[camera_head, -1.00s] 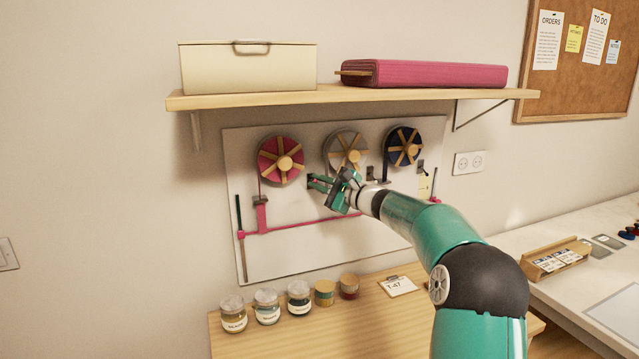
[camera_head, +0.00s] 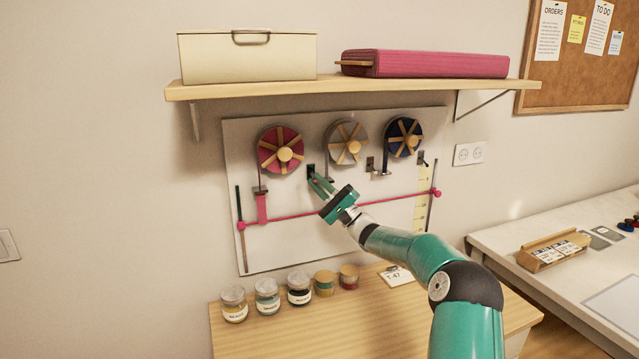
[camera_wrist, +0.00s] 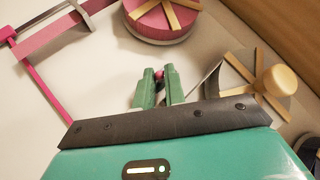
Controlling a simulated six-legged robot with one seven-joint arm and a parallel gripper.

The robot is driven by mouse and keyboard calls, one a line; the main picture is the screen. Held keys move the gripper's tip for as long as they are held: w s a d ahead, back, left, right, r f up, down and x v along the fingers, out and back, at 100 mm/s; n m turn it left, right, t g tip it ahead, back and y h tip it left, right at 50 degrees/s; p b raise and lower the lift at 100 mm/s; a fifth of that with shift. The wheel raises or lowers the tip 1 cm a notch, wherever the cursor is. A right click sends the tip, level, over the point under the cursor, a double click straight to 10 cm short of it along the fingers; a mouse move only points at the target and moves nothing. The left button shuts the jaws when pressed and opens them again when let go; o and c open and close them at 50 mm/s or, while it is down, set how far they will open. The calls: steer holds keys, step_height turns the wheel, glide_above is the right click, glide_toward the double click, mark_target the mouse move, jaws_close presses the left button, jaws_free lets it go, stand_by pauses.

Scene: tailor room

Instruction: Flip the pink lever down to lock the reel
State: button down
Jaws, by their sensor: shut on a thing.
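The pink reel (camera_head: 280,150) with tan spokes hangs on the white wall panel, at the left of three reels; its edge shows at the top of the wrist view (camera_wrist: 160,18). A dark bracket (camera_head: 311,170) sits to the right of and below it. My gripper (camera_head: 318,183) is at this bracket, reaching up from the lower right. In the wrist view my green fingers (camera_wrist: 159,85) are shut on the small pink lever knob (camera_wrist: 159,73), which shows between their tips. The rest of the lever is mostly hidden behind the fingers.
A grey reel (camera_head: 345,142) and a blue reel (camera_head: 404,137) hang to the right. A wooden shelf (camera_head: 350,94) is above. Several jars (camera_head: 267,296) stand on the table below.

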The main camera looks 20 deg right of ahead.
steer(key=shift+f+n+y, duration=0.1)
steer(key=shift+n+y, duration=0.4)
steer(key=c, duration=1.6)
jaws_free()
steer(key=shift+w, duration=0.1)
steer(key=shift+o, duration=0.2)
steer(key=v, duration=1.4)
steer(key=shift+a, duration=0.1)
